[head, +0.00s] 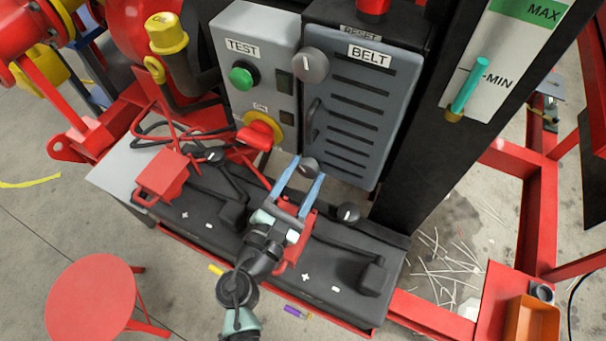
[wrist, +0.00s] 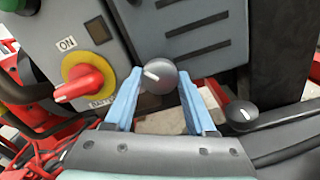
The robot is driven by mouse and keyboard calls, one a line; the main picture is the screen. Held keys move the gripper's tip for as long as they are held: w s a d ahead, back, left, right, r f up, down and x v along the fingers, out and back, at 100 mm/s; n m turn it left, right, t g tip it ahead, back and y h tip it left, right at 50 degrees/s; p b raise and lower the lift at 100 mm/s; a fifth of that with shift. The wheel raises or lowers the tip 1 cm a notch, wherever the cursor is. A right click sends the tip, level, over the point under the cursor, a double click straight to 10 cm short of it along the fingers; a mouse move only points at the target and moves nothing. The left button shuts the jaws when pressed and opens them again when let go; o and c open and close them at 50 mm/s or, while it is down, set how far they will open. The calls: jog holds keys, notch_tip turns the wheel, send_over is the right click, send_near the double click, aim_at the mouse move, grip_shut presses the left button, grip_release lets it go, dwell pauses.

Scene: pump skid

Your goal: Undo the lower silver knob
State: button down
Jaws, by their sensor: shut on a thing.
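The lower silver knob (head: 308,166) is a round grey knob at the bottom left of the grey slatted BELT cover (head: 372,110). In the wrist view the knob (wrist: 158,77) sits between my two blue fingertips, its white mark pointing up and left. My gripper (head: 307,170) is shut on it, one finger on each side. The upper silver knob (head: 310,65) is at the cover's top left, its white mark close to upright. The cover lies closed against its housing.
Left of the cover are the green TEST button (head: 241,77) and the red switch on a yellow plate (head: 260,131), close to my left finger. A black battery with a dark round cap (head: 348,212) lies below.

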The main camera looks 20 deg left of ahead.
jog(key=m+b, duration=0.2)
jog(key=m, duration=0.1)
jog(key=shift+f+b, duration=0.25)
jog(key=shift+b, duration=0.1)
jog(key=shift+r+m+b, duration=0.1)
jog(key=shift+m+b, duration=1.1)
jog(key=shift+m, duration=0.8)
jog(key=shift+r, duration=0.1)
jog(key=shift+c, duration=1.1)
grip_release()
jog(key=shift+s, duration=0.1)
jog(key=s+b, duration=0.1)
jog(key=s, duration=1)
jog(key=shift+s+a+b, duration=0.2)
jog(key=shift+s+b, duration=0.05)
jog(key=shift+b, duration=0.15)
jog(key=shift+s, duration=0.65)
